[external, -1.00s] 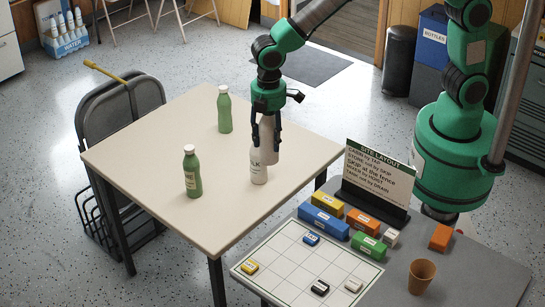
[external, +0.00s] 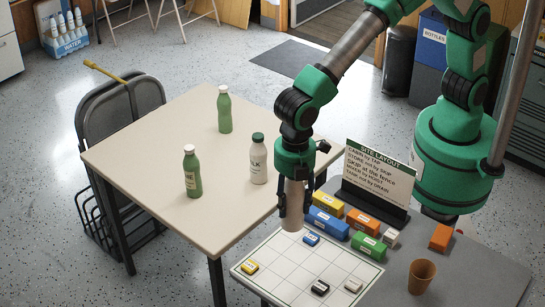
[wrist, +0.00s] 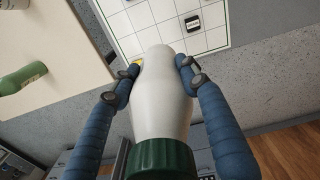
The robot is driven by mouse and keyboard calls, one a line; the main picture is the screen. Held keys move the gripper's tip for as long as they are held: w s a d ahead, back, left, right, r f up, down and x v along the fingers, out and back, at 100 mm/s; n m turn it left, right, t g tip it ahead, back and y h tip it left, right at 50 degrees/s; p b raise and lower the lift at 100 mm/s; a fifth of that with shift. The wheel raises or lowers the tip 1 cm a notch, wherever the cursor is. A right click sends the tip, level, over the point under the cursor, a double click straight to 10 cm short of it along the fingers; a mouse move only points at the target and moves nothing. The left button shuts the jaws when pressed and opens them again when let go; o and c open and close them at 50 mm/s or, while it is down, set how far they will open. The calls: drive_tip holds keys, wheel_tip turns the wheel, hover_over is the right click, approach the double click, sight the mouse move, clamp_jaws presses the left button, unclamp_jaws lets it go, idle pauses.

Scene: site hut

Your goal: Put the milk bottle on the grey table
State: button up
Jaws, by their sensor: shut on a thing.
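My gripper (external: 292,198) is shut on a white bottle (external: 293,217) with a dark green cap, seen from above in the wrist view (wrist: 163,105). No label shows on the held bottle. It hangs upright near the left edge of the grey table (external: 465,275), in front of the far-left part of the white grid board; its height above it is hard to tell. Another white bottle (external: 258,165) with a dark green cap and lettering ending in "LK" stands upright on the cream table (external: 160,135), apart from my gripper.
Two green bottles (external: 224,112) (external: 192,175) stand on the cream table. The grey table carries a grid board (external: 290,275) with small blocks, several coloured blocks (external: 328,222), a sign (external: 375,180) and a brown cup (external: 421,277). Bare grey surface lies around the cup.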

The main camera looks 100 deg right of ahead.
sight(292, 223)
wheel_tip(292, 223, down, 11)
drive_tip(key=shift+d+r, duration=0.15)
drive_tip(key=shift+d, duration=0.1)
drive_tip(key=shift+f+b, duration=0.5)
drive_tip(key=shift+f, duration=1.95)
drive_tip(key=shift+f, duration=0.1)
drive_tip(key=shift+f+b, duration=0.55)
drive_tip(key=shift+f, duration=1.85)
drive_tip(key=shift+f, duration=0.15)
drive_tip(key=o, duration=1.4)
wheel_tip(292, 223, up, 12)
drive_tip(key=shift+r+p, duration=0.15)
drive_tip(key=shift+p, duration=1.1)
